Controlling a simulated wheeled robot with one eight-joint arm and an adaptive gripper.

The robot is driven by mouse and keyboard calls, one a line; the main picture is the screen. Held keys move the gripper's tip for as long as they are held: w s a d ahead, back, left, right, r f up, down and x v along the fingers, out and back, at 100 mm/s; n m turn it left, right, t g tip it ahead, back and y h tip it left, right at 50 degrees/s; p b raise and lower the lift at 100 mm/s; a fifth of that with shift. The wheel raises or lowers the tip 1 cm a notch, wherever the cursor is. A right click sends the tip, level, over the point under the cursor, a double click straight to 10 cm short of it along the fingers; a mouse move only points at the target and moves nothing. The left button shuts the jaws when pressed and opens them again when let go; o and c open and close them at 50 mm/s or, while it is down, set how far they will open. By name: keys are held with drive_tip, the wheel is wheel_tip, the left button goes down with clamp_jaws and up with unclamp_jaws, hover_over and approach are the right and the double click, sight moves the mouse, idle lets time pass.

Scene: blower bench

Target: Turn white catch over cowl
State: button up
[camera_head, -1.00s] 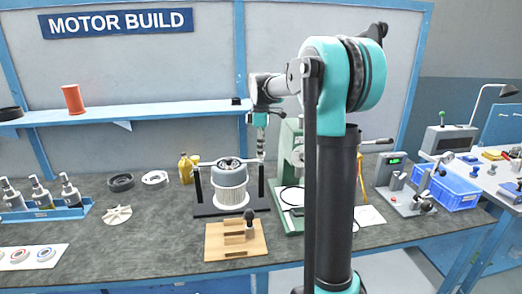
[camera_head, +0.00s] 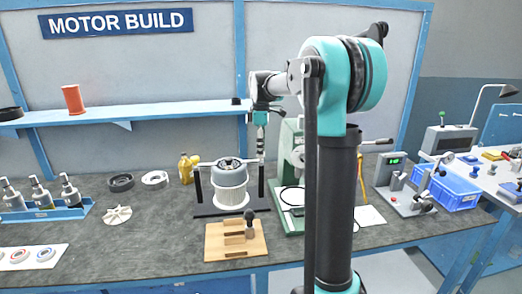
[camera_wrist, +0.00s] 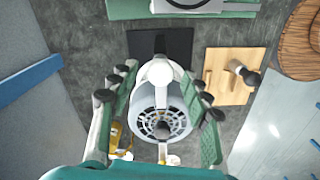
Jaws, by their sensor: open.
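The blower's grey cowl (camera_head: 229,174), with a slotted round top and dark centre, stands upright over a pale ribbed body on a dark base. It also shows in the wrist view (camera_wrist: 160,116). Dark posts stand on both sides. A white catch (camera_wrist: 160,73) with a rounded end is at the near-gripper post and reaches toward the cowl's rim. Another white catch (camera_head: 208,164) is at the left post. My gripper (camera_wrist: 160,76) is open above the right post, with its green-padded fingers on either side of the rounded catch. Contact cannot be told.
A wooden block holder (camera_head: 236,241) with a dark-knobbed tool stands in front. A green press (camera_head: 288,190) is close on the right. Yellow bottles (camera_head: 185,169) stand behind left. Black and white rings and a white fan wheel (camera_head: 117,215) lie left, with bare bench between.

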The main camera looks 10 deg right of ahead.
wheel_tip(320, 180, up, 11)
drive_tip(key=shift+r, duration=0.2)
drive_tip(key=shift+s, duration=0.15)
idle(0.3)
